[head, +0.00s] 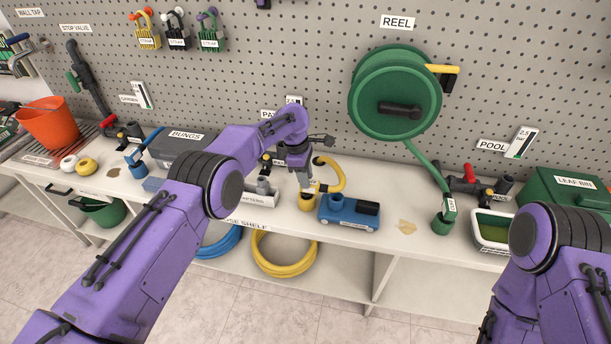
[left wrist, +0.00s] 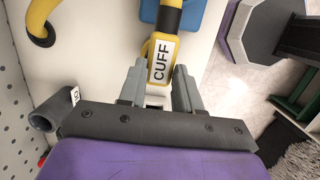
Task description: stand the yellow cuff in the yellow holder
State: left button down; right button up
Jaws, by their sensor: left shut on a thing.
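My left gripper (head: 304,187) is shut on the yellow cuff, above the counter in the middle of the head view. In the left wrist view the cuff (left wrist: 164,58), with its white CUFF label, lies between the two grey fingers (left wrist: 155,92). My right gripper is out of view.
A blue wheeled unit (head: 349,213) stands close on the right of the holder. The green reel (head: 395,92) hangs on the pegboard behind. The counter right of the blue unit is mostly clear.

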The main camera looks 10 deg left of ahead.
pick_arm(q)
jog(key=shift+f+b, duration=0.4)
jog(key=shift+f, duration=0.1)
jog(key=c, duration=0.7)
grip_release()
jog(key=shift+r, duration=0.15)
jog(key=p+v, duration=0.4)
jog(key=v, duration=0.1)
